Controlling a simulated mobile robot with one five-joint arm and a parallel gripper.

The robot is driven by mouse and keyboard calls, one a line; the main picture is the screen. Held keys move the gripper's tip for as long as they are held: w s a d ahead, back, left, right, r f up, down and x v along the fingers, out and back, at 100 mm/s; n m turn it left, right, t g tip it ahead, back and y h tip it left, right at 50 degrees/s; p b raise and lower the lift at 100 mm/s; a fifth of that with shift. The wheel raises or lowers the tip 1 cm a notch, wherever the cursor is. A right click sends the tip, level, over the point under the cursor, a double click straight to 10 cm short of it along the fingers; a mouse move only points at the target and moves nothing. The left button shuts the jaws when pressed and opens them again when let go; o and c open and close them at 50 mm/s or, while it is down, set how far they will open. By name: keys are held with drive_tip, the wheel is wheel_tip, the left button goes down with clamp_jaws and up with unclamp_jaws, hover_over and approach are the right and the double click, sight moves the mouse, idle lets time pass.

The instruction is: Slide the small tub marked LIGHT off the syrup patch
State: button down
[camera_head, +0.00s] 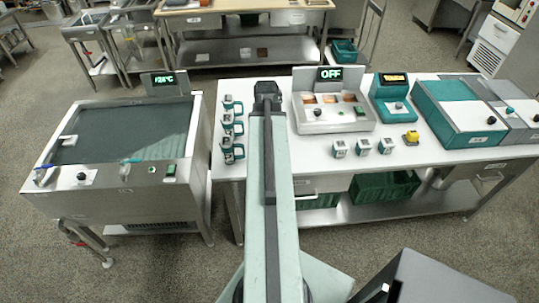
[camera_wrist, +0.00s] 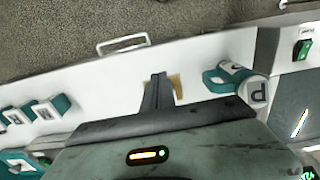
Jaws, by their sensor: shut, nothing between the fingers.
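In the wrist view, my gripper (camera_wrist: 158,82) shows as dark fingers shut with nothing between them, over the white table. An amber-brown patch (camera_wrist: 177,86), which looks like the syrup patch, shows just behind the fingers and is partly hidden by them. No tub shows on its visible part. Three small tubs with white faces stand in a row to the right in the head view: left (camera_head: 339,149), middle (camera_head: 363,147) and right (camera_head: 386,146). Their labels are too small to read, so I cannot tell which is LIGHT. My arm hides the patch in the head view.
Teal-handled jugs (camera_head: 231,128) stand left of my arm; one marked P (camera_wrist: 257,91) is right of my fingers in the wrist view. A machine reading OFF (camera_head: 331,112), a teal display unit (camera_head: 392,104) and a yellow object (camera_head: 411,137) stand right. A bath (camera_head: 120,132) is left.

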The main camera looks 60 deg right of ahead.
drive_tip(key=f+b, duration=1)
drive_tip(key=shift+s+d+f+b, duration=0.25)
drive_tip(key=shift+s+f+b, duration=0.1)
drive_tip(key=shift+s, duration=0.05)
drive_tip(key=w+d, duration=0.2)
drive_tip(key=d, duration=0.1)
drive_tip(key=shift+w+d+r+p, duration=0.1)
drive_tip(key=shift+r+p, duration=0.25)
drive_tip(key=shift+p, duration=0.05)
drive_tip(key=w+d, duration=0.3)
drive_tip(key=d, duration=0.1)
drive_tip(key=w+d, duration=0.3)
drive_tip(key=d, duration=0.1)
drive_tip(key=w+d, duration=0.3)
drive_tip(key=d, duration=0.1)
drive_tip(key=shift+w+d, duration=0.1)
drive_tip(key=shift+d, duration=0.25)
drive_tip(key=shift+a, duration=0.1)
